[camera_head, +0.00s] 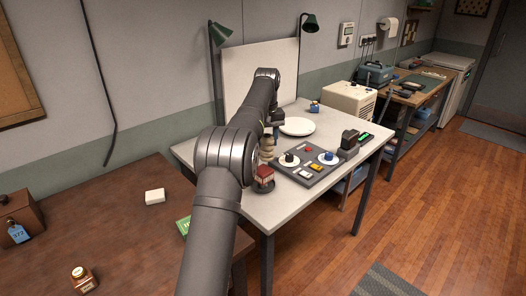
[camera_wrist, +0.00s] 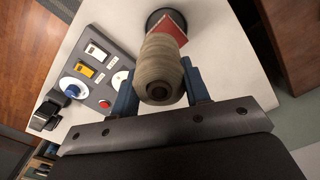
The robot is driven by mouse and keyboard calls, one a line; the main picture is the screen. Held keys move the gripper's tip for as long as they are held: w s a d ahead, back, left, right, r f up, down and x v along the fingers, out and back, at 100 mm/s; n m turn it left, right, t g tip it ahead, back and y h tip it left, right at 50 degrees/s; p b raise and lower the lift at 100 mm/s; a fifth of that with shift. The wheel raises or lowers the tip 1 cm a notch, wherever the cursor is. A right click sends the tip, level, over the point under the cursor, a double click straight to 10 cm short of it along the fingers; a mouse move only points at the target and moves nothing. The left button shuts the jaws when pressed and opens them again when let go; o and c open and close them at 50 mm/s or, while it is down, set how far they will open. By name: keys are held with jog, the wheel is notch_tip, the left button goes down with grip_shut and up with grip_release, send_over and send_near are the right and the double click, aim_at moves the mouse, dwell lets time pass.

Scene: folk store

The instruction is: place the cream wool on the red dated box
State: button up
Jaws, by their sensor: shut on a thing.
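The cream wool (camera_wrist: 162,62), a ribbed spool, sits between the blue fingers of my gripper (camera_wrist: 158,84), which is shut on it. In the head view the wool (camera_head: 267,151) shows partly beside my arm, just above the red box (camera_head: 264,172). The red box stands on a dark round base near the table's front left edge. In the wrist view the red box (camera_wrist: 172,22) is partly hidden behind the wool. I cannot tell whether wool and box touch. No date on the box is readable.
A dark control panel (camera_head: 299,175) with switches and round dials stands right of the box. A white plate (camera_head: 297,126) lies behind it. A brown table (camera_head: 110,210) at left bears a white block (camera_head: 155,196) and a jar (camera_head: 84,279).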

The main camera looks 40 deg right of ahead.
aim_at(263, 149)
jog(key=shift+w+a+f, duration=0.1)
jog(key=shift+w+f, duration=0.4)
jog(key=shift+w, duration=0.25)
jog(key=shift+f, duration=2)
jog(key=o, duration=0.9)
jog(key=shift+f, duration=0.15)
jog(key=shift+o, duration=0.2)
notch_tip(263, 149, up, 12)
jog(key=shift+r, duration=0.15)
